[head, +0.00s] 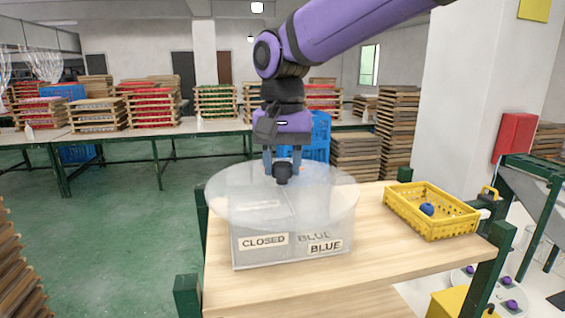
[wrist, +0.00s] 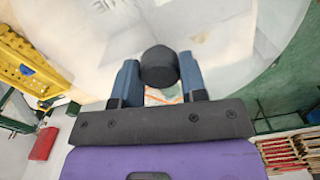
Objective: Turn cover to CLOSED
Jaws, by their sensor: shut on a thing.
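The cover (head: 235,205) is a round, see-through disc lying flat on a clear box (head: 290,258) on the wooden table. A dark knob (head: 283,174) stands at its middle. My gripper (head: 283,160) points down from above and is shut on the knob. In the wrist view the blue fingers of my gripper (wrist: 158,82) sit on both sides of the knob (wrist: 160,64). A CLOSED label (head: 263,241) is at the left of the box's front. A BLUE label (head: 325,247) is at the right, with fainter BLUE lettering behind it. The box's inside is blurred by the cover.
A yellow crate (head: 408,219) with a blue ball (head: 427,209) stands on the table's right side. A green post (head: 187,297) is at the front left. The table front (head: 400,268) is clear. Tray stacks (head: 152,105) stand on the benches behind.

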